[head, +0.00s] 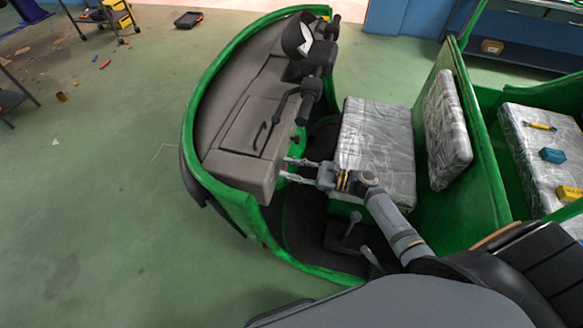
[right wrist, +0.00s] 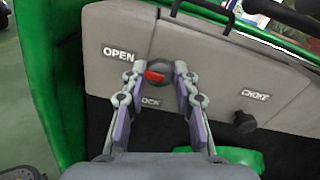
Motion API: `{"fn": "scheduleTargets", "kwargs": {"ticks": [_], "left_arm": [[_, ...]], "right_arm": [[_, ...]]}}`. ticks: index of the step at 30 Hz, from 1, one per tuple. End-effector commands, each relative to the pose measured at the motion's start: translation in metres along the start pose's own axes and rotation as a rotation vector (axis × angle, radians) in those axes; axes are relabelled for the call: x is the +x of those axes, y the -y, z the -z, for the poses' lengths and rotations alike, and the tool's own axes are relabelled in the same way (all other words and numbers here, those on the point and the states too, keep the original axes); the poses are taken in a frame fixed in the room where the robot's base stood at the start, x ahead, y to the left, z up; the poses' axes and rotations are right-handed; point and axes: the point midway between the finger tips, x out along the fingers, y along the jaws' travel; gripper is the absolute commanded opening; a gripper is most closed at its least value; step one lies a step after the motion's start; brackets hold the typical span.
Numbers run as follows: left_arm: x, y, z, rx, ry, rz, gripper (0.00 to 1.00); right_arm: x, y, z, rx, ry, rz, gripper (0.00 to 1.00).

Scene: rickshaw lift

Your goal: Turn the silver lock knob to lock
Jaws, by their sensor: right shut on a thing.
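The lock knob (right wrist: 160,66) is on the grey dash panel (right wrist: 112,28) of the green rickshaw. It is round and greyish with a red mark facing my wrist camera. The word OPEN is printed to its upper left, and a partly covered word ending in OCK is below it. My right gripper (right wrist: 158,77) is shut on the knob, one finger on each side. In the head view my right gripper (head: 284,168) reaches the near end of the dash, where the knob is hidden. My left gripper is not in view.
A black choke knob (right wrist: 245,122) sticks out to the right of the gripper. The handlebar (head: 308,90) and silver-covered driver's seat (head: 376,140) are close to my right arm. Levers (head: 350,226) stand on the rickshaw floor. Open green floor (head: 90,220) lies to the left.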

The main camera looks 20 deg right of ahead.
Motion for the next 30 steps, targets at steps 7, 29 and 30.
{"fn": "scheduleTargets", "kwargs": {"ticks": [7, 29, 30], "left_arm": [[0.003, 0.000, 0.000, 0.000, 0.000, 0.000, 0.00], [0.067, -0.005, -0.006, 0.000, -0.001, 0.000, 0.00], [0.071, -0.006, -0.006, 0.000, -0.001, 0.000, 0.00]], "right_arm": [[0.000, -0.001, 0.001, -0.017, 0.000, -0.001, 0.00], [-0.001, -0.004, 0.007, -0.567, 0.000, -0.002, 0.00], [0.000, -0.004, 0.006, -0.605, 0.000, -0.001, 0.00]]}}
